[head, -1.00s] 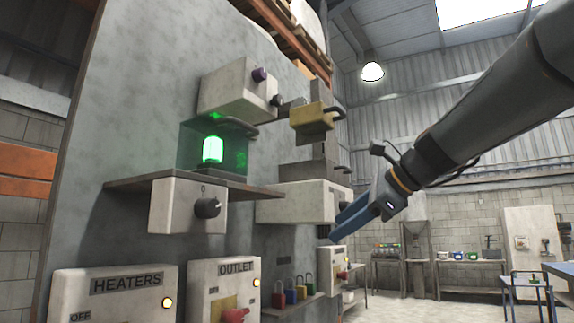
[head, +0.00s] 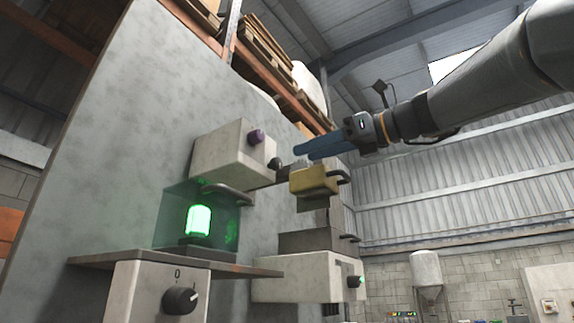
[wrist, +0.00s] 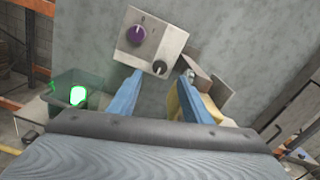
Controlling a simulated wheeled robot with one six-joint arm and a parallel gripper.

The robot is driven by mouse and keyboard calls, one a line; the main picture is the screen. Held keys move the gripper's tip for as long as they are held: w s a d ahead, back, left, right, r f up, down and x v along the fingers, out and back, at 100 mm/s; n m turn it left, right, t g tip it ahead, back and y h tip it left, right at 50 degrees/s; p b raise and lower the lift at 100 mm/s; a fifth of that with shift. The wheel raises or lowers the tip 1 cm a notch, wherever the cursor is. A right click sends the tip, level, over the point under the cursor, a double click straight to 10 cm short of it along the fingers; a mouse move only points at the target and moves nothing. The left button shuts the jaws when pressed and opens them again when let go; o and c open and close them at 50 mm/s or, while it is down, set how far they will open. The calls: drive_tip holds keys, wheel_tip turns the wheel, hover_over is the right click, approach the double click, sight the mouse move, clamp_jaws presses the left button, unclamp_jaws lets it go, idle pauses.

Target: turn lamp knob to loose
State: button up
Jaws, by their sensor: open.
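A pale box (head: 232,150) on the grey panel carries a purple knob (head: 257,137) and a black knob (head: 275,163). In the wrist view, the purple knob (wrist: 136,35) is up left and the black knob (wrist: 160,67) shows between my fingertips, apart from them. My gripper (head: 303,153) is open and empty, its blue fingers pointing at the box from the right. A green glowing lamp (head: 199,221) stands in a clear case below. Another black knob (head: 180,300), marked 0 and I, is on the box under it. No "loose" label is readable.
A yellow block (head: 315,180) with a dark handle sits just below my fingers; in the wrist view it (wrist: 198,105) is close beside the right finger. A brown shelf (head: 170,264) juts out under the lamp. Open room lies to the right.

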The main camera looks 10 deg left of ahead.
sight(279, 161)
drive_tip(key=p+x, duration=0.2)
drive_tip(key=x, duration=0.4)
drive_tip(key=shift+a+r, duration=0.1)
drive_tip(key=shift+a, duration=0.15)
drive_tip(key=shift+p+x, duration=0.3)
drive_tip(key=shift+x, duration=0.55)
drive_tip(key=shift+d, duration=0.1)
drive_tip(key=c, duration=1)
